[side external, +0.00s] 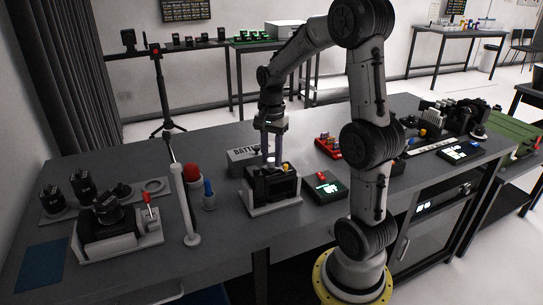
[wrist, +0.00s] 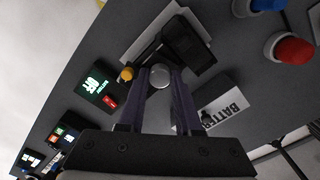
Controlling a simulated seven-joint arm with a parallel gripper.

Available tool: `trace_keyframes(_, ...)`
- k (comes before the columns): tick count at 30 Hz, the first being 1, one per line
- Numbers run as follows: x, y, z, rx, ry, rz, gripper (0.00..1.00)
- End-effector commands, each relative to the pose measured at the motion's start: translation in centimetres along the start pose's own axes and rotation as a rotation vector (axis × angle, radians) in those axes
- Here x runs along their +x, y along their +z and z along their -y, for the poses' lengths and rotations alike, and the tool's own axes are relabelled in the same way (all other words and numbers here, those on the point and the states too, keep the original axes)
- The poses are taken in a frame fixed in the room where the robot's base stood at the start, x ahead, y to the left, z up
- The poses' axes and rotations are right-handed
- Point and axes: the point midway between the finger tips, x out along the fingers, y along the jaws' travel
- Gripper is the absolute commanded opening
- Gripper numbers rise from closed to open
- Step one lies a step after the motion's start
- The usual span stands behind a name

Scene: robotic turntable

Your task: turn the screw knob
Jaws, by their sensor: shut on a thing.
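The screw knob (wrist: 161,77) is a round, silver-grey piece between my fingertips in the wrist view. It sits by the end of a black device (wrist: 188,42), which also shows in the side view (side external: 272,188) on a white base plate (side external: 273,209). My gripper (side external: 271,163) points straight down over the device, and its two purple-grey fingers are shut on the knob. It also shows in the wrist view (wrist: 160,72). A small yellow knob (wrist: 126,74) stands beside the fingers.
A grey battery box (wrist: 215,106) stands close behind the device. A black display unit (side external: 325,187) with a red switch is to its right. A red-topped piece (side external: 192,172), a blue-topped piece (side external: 209,189) and a white post (side external: 185,205) stand left. The table front is clear.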

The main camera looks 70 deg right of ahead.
Motion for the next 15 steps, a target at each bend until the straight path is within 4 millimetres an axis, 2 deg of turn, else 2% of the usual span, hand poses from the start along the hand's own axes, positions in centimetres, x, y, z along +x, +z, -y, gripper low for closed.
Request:
trace_keyframes(8,-0.07,0.01,-0.02,-0.08,-0.001,0.0,0.0)
trace_keyframes(15,-0.1,0.01,-0.01,-0.258,-0.001,-0.001,0.0)
